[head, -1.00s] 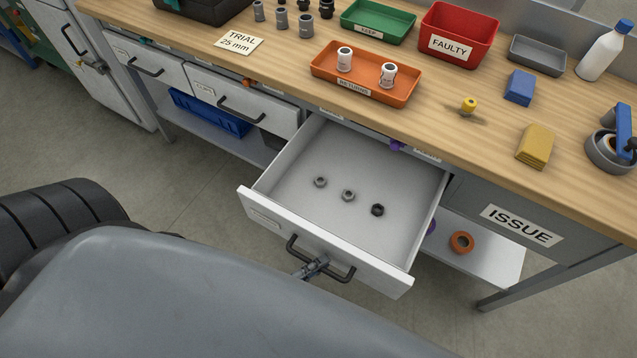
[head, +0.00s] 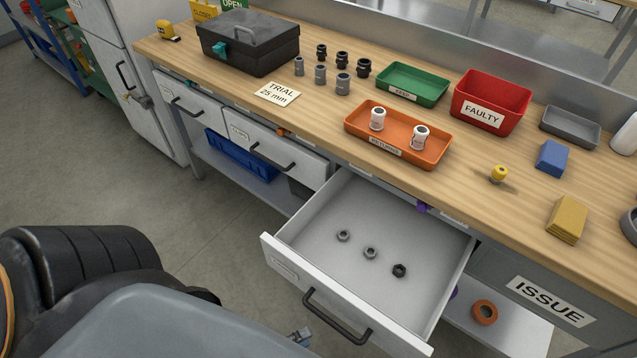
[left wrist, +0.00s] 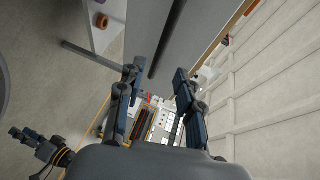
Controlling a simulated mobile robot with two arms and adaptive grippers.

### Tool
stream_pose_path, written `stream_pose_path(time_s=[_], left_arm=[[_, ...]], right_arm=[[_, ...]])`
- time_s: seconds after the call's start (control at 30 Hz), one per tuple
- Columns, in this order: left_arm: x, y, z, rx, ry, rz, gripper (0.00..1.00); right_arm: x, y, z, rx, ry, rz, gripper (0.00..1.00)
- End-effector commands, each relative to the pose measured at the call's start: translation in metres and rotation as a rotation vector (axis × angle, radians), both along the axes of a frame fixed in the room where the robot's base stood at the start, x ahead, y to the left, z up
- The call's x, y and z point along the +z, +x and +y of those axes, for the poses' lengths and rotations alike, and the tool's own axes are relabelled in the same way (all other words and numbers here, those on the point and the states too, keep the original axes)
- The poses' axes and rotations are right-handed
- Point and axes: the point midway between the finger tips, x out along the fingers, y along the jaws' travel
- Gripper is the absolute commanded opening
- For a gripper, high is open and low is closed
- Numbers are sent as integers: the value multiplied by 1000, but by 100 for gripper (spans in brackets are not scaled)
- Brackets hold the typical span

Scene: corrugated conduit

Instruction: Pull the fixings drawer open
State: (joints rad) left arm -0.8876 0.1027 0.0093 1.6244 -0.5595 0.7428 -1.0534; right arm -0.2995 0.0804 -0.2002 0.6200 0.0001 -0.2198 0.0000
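The drawer (head: 285,255) is pulled well out from under the bench, with three nuts lying on its floor. The label on its front is too small to read. Its dark bar handle (head: 337,322) is bare. My left gripper (head: 302,336) is just in front of the drawer front, below and left of the handle, mostly hidden by my arm. In the left wrist view, its two fingers (left wrist: 155,85) are spread apart and empty, with the dark handle bar (left wrist: 170,38) beyond them. What looks like my right gripper (left wrist: 35,147) is at lower left; its finger state is unclear.
Two shut drawers (head: 262,143) are to the left, above a blue crate (head: 240,158) on a lower shelf. The bench top (head: 310,118) holds an orange tray (head: 433,158) and a red bin (head: 520,98). An orange ring (head: 484,312) lies on the shelf right of the drawer.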

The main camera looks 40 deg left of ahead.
Motion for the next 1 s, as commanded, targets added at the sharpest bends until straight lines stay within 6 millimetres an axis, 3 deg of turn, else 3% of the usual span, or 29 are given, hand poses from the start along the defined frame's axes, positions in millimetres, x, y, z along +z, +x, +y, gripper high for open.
stream_pose_path(time_s=[0.1,0.3,0.87,1.0], left_arm=[[3,-17,8,1,0,2,36],[6,-27,13,0,0,-1,36],[6,-27,13,1,0,-1,36],[-11,-24,16,36,-32,55,36]], right_arm=[[0,0,0,0,0,0,40],[0,0,0,0,0,1,40],[0,0,0,0,1,1,40],[0,0,1,-1,1,1,40]])
